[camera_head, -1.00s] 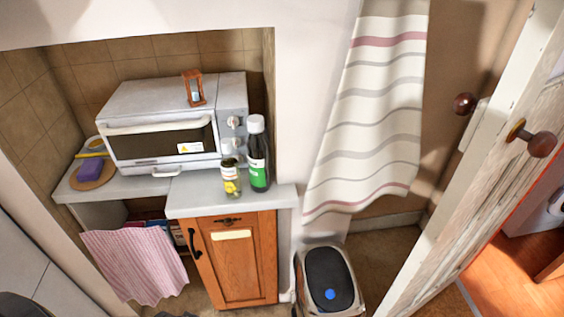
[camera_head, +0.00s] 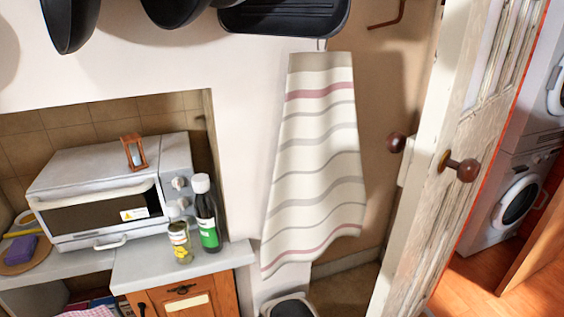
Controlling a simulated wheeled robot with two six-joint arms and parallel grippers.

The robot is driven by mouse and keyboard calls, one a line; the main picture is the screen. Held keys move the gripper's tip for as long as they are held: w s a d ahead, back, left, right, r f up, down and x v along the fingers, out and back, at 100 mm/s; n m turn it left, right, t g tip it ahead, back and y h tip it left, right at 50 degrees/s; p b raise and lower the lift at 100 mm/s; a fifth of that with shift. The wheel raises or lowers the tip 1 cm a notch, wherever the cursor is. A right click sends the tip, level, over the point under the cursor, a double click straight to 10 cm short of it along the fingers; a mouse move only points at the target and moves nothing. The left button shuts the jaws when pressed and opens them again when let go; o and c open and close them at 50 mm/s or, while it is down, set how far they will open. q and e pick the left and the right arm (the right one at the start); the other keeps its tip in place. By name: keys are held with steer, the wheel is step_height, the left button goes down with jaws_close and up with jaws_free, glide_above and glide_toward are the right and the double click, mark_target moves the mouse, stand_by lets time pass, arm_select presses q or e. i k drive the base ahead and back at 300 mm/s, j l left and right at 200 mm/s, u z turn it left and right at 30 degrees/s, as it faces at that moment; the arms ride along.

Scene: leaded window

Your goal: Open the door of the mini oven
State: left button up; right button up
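The white mini oven (camera_head: 110,190) stands on the grey counter in a tiled recess at the left of the head view. Its door (camera_head: 98,212) is shut, with a dark glass window and a long white handle (camera_head: 92,194) across the top of the door. A white sticker is on the glass. The control knobs are on the right of its front. A small wooden hourglass (camera_head: 134,152) stands on top of the oven. Neither of my grippers is in view.
A dark bottle (camera_head: 207,217) and a small jar (camera_head: 180,243) stand before the oven's right side. A purple sponge (camera_head: 21,248) lies at the left. A striped towel (camera_head: 318,160) hangs at centre. Pans hang above. An open door (camera_head: 445,170) stands at the right.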

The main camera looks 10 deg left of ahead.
mark_target(65, 214)
steer(key=u, duration=1.45)
steer(key=i+l+u, duration=0.1)
steer(key=i+l, duration=0.15)
steer(key=l, duration=0.15)
